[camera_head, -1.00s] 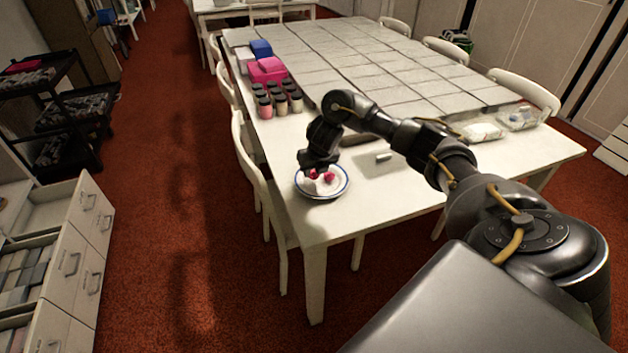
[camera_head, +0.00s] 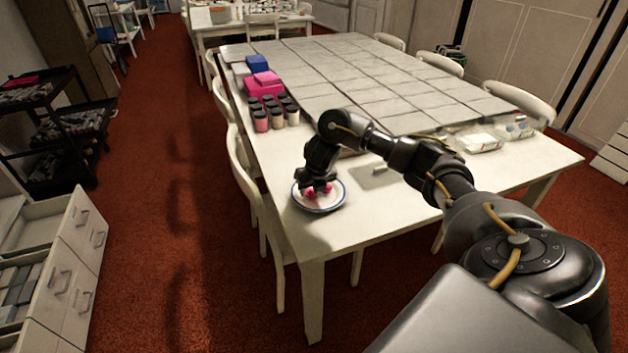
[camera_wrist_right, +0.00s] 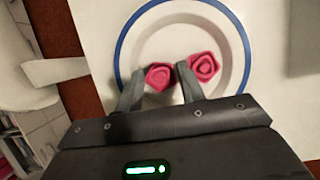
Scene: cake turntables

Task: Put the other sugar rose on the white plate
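The white plate (camera_head: 336,203) with a blue rim stands near the table's front left corner. In the right wrist view the plate's rim (camera_wrist_right: 243,42) surrounds two pink-red sugar roses. The left rose (camera_wrist_right: 159,77) is between the two fingertips of my right gripper (camera_wrist_right: 160,78), which appear shut on it. The other rose (camera_wrist_right: 205,69) lies on the plate just right of the right finger. My right gripper also shows in the head view (camera_head: 317,188), low over the plate. Whether the held rose touches the plate is hard to tell. My left gripper is not in view.
Several dark-lidded jars (camera_head: 262,121) and a pink box (camera_head: 264,90) stand farther back on the table's left side. Clear containers (camera_head: 513,128) are at the right. A chair (camera_head: 250,185) stands along the left edge. The front right tabletop is clear.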

